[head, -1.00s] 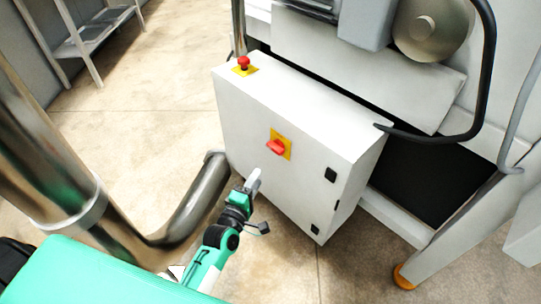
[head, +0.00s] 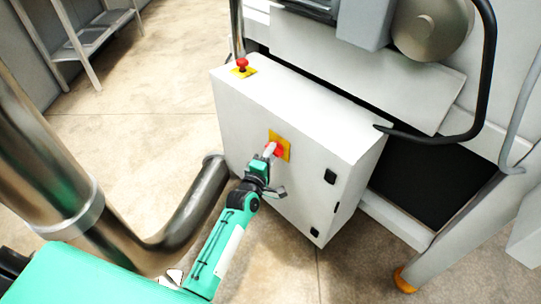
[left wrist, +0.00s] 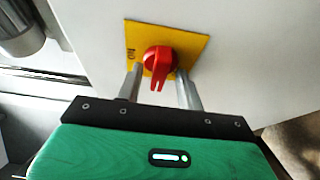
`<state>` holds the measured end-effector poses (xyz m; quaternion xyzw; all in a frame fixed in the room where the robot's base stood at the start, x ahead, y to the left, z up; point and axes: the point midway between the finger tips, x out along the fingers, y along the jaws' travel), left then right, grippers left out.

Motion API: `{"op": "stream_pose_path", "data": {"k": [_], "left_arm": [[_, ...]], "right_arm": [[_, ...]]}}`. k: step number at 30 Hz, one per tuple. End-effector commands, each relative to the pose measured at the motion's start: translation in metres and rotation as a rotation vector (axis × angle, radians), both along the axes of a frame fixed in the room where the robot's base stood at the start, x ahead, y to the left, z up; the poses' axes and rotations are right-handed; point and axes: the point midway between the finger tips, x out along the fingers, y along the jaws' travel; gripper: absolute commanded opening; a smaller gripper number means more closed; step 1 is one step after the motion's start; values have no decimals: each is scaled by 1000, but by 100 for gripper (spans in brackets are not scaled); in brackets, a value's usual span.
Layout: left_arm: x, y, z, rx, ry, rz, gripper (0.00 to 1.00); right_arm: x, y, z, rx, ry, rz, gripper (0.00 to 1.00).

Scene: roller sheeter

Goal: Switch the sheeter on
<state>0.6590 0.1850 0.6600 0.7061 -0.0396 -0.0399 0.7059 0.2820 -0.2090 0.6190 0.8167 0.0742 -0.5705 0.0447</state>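The sheeter's red rotary switch (head: 278,150) sits on a yellow plate (head: 287,144) on the front of the white control box (head: 300,120). In the left wrist view the red knob (left wrist: 158,60) has its grip pointing down in the picture, and lettering that looks like "ON" is at the left of the yellow plate (left wrist: 195,45). My left gripper (head: 269,150) is at the switch, covering part of it in the head view. In the left wrist view its two fingers (left wrist: 160,72) are apart, one on each side of the knob, with gaps visible. My right gripper is not in view.
A red emergency button (head: 242,64) on a yellow base is on top of the box. A thick metal pipe (head: 190,210) runs left of the box. A black cable (head: 440,135) loops at the right. Open floor lies at the left.

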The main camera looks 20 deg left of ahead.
Motion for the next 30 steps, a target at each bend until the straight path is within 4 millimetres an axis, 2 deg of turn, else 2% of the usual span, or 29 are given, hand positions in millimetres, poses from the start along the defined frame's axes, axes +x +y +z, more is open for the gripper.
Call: {"op": "stream_pose_path", "data": {"k": [5, 9, 11, 21, 25, 30], "left_arm": [[0, 0, 0, 0, 0, 0, 35], [0, 0, 0, 0, 0, 0, 8], [0, 0, 0, 0, 0, 0, 0], [0, 0, -1, 31, -17, 0, 0], [0, 0, -3, 83, -46, -1, 0], [0, 1, -5, 193, -105, -1, 0]], "right_arm": [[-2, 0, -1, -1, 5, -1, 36], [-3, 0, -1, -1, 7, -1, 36], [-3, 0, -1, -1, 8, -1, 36], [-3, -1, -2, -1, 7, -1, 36], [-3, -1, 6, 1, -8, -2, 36], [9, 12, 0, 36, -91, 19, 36]]}}
